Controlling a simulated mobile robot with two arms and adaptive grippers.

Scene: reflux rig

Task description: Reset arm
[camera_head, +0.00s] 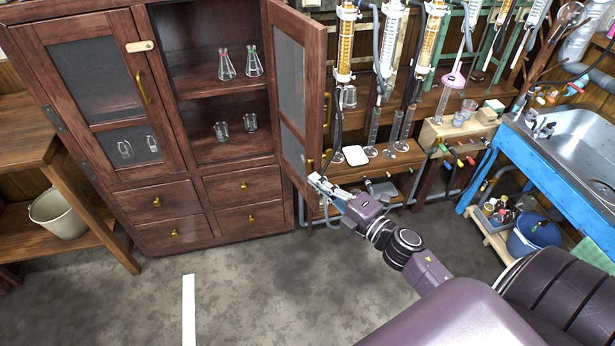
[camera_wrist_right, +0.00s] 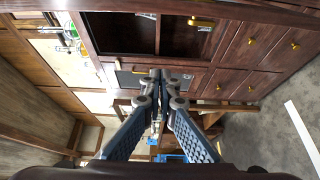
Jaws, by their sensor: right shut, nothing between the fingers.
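My right gripper (camera_head: 321,183) is at the lower edge of the cabinet's open right door (camera_head: 302,98) in the head view. In the right wrist view the same gripper (camera_wrist_right: 164,78) has its fingertips together with nothing between them. I cannot tell whether it touches the door. The wooden cabinet (camera_head: 148,180) has its left door (camera_head: 95,95) shut and its right side open. Flasks (camera_head: 226,65) stand on its upper shelf and small glass vessels (camera_head: 221,131) on the shelf below. My left gripper is out of view.
A bench (camera_head: 405,158) with tall glass columns stands right of the cabinet. A blue-framed sink (camera_head: 575,135) is at the far right, with a blue bucket (camera_head: 533,236) beneath. A wooden table (camera_head: 25,130) and white bucket (camera_head: 60,212) are at left.

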